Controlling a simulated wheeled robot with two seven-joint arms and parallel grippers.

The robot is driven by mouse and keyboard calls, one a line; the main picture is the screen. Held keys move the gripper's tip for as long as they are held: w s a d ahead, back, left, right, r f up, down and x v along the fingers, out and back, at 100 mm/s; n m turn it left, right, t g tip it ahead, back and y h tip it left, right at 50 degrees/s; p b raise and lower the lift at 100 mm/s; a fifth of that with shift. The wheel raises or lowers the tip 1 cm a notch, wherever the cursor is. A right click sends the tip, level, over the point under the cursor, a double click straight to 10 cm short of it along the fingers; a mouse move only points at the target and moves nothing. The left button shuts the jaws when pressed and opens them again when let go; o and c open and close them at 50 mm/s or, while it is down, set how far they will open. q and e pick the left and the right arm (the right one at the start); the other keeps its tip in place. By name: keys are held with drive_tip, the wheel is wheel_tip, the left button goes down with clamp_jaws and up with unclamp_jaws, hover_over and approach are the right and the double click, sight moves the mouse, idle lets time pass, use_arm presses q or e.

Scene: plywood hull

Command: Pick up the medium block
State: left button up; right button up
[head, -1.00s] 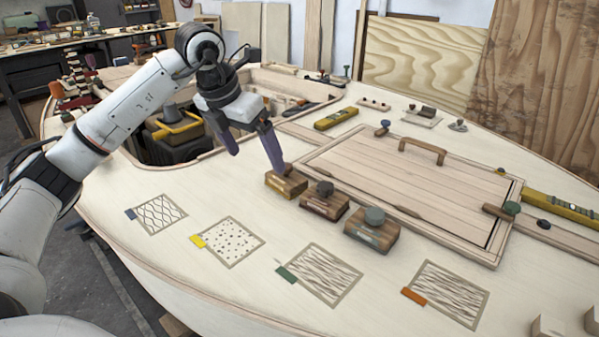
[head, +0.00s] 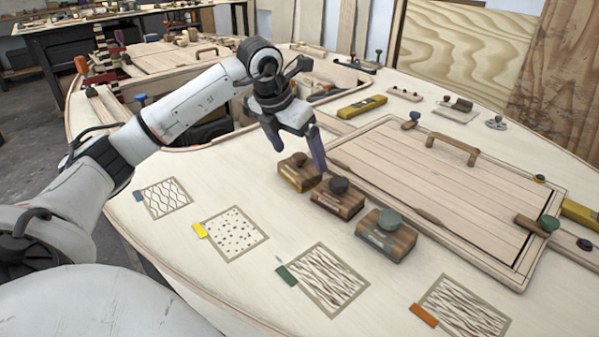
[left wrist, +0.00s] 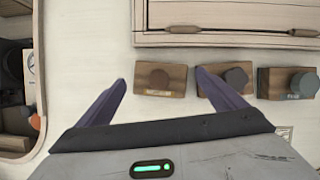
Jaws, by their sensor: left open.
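Three wooden blocks with round knobs stand in a row on the pale deck: one with a yellowish front (head: 292,178), a reddish-brown one in the middle (head: 335,204), and a larger-looking one with a grey-green knob (head: 388,243). I cannot read their labels to tell which is medium. My left gripper (head: 300,160) is open and empty, above the yellowish block. In the left wrist view the yellowish block (left wrist: 151,82) shows between the open fingers (left wrist: 160,78); the right fingertip overlaps the middle block (left wrist: 236,92). My right gripper is not in view.
A hatch panel (head: 440,190) with a wooden handle lies behind the blocks. Patterned squares with coloured tabs, such as the dotted one (head: 235,235), lie in front. A yellow tool (head: 362,107) lies behind. An open recess (head: 195,132) is at the left.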

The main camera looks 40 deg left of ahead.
use_arm(q)
drive_tip(key=x, duration=0.3)
drive_tip(key=shift+r, duration=0.1)
drive_tip(key=shift+c, duration=0.4)
drive_tip(key=c, duration=0.8)
drive_tip(key=shift+r, duration=0.15)
wheel_tip(320, 180, up, 28)
drive_tip(key=p, duration=0.6)
use_arm(e)
drive_tip(key=r, duration=0.4)
drive_tip(key=shift+s+d+r, duration=0.1)
drive_tip(key=shift+d, duration=0.25)
drive_tip(key=shift+s, duration=0.1)
